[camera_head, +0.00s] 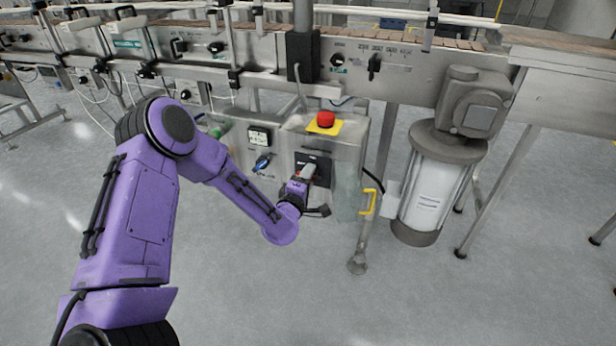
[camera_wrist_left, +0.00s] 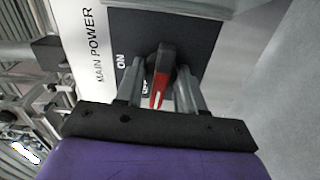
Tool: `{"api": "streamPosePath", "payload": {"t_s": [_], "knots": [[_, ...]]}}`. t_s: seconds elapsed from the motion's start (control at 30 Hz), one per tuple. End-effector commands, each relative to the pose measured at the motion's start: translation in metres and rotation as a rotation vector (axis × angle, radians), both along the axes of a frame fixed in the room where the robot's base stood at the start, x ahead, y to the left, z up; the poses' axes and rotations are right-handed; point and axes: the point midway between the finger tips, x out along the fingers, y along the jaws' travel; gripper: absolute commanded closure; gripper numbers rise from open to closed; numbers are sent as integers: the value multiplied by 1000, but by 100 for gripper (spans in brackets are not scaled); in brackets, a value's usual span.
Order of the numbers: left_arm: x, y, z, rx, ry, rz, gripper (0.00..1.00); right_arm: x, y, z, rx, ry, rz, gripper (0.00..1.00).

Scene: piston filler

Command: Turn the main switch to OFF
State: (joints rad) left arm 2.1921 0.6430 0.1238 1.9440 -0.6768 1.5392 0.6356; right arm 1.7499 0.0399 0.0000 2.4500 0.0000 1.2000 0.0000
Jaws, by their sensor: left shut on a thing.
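The main switch (camera_wrist_left: 161,75) has a dark knob with a red stripe on its handle, on a black plate (camera_wrist_left: 200,32) labelled MAIN POWER. In the left wrist view its red end points down the picture, close to partly hidden lettering that looks like OFF; the ON mark (camera_wrist_left: 122,61) is farther up and left. My left gripper (camera_wrist_left: 160,92) has one finger on each side of the handle and is shut on it. In the head view my left gripper (camera_head: 308,172) is at the cabinet's black plate (camera_head: 323,165) and covers most of the switch. My right gripper is not in view.
The cabinet (camera_head: 347,165) also carries a red emergency button (camera_head: 326,118) on a yellow plate, a small meter (camera_head: 259,137) and a blue switch (camera_head: 262,162). A yellow handle (camera_head: 368,202) and a motor with a clear cylinder (camera_head: 432,190) stand to the right. The floor in front is clear.

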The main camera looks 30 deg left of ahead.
Motion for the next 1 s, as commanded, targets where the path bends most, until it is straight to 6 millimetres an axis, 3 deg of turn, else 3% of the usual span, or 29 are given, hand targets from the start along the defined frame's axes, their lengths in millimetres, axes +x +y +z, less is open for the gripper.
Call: {"api": "streamPosePath", "payload": {"t_s": [0.73,0.77,0.83,1.0], "knots": [[-1,0,-2,-86,-18,0,92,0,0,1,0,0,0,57],[-1,0,-2,-86,-18,0,59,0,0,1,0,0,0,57],[-1,0,-2,-86,-18,0,37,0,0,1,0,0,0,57],[-1,0,-1,-85,-18,0,37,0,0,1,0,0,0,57]]}}
